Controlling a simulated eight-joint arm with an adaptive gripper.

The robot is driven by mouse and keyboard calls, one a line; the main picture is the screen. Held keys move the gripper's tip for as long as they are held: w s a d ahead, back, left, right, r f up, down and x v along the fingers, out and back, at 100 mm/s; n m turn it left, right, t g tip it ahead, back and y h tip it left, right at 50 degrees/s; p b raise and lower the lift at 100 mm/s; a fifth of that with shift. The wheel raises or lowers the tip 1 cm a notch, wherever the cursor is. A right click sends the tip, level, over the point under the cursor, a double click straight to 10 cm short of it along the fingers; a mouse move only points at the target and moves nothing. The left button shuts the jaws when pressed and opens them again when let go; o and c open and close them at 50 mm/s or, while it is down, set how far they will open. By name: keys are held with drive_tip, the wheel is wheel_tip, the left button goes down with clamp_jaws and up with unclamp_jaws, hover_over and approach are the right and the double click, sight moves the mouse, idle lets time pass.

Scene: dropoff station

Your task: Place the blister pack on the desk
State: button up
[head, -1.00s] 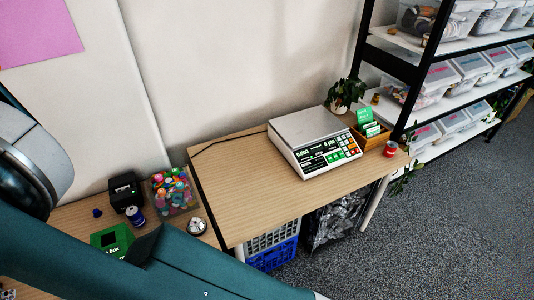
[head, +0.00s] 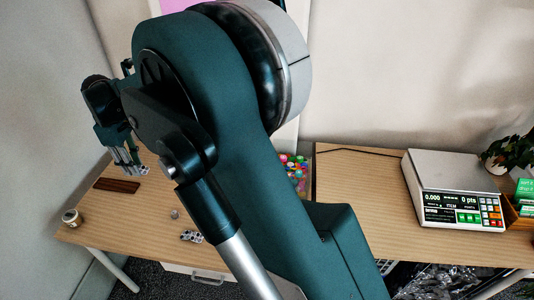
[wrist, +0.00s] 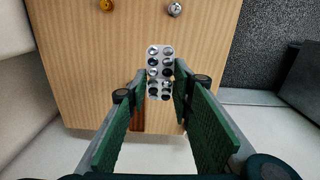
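A silver blister pack (wrist: 160,72) with dark round pockets sits between my fingertips in the wrist view. My gripper (wrist: 161,88) has a green-padded finger along each side of it and appears shut on it. In the head view my gripper (head: 128,163) points down over the left part of the wooden desk (head: 95,236). A small shiny patch at its fingertips looks like the held pack (head: 143,170). The desk also fills the middle of the wrist view (wrist: 90,60).
A dark brown flat piece (head: 117,186) lies near the gripper. A scale (head: 455,190) stands right. My arm hides the desk's middle.

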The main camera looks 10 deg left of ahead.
drive_tip(key=w+d+m, duration=0.2)
drive_tip(key=w+d, duration=0.4)
drive_tip(key=d, duration=0.6)
drive_tip(key=w+d+m, duration=0.2)
drive_tip(key=w+d, duration=0.5)
drive_tip(key=d, duration=0.4)
drive_tip(key=w+d+m, duration=0.2)
drive_tip(key=w+d, duration=0.4)
drive_tip(key=d, duration=0.6)
drive_tip(key=w+d+m, duration=0.2)
drive_tip(key=d+m, duration=0.3)
drive_tip(key=d, duration=2.2)
drive_tip(key=s+d+m, duration=0.3)
drive_tip(key=s+d, duration=0.2)
drive_tip(key=d, duration=0.7)
drive_tip(key=s+d+m, duration=0.2)
drive_tip(key=s+d, duration=0.2)
drive_tip(key=d, duration=0.7)
drive_tip(key=s+d+m, duration=0.3)
drive_tip(key=s+d, duration=0.2)
drive_tip(key=d, duration=0.7)
wheel_tip(320, 180, down, 11)
drive_tip(key=shift+a+f, duration=0.1)
drive_tip(key=shift+f, duration=0.1)
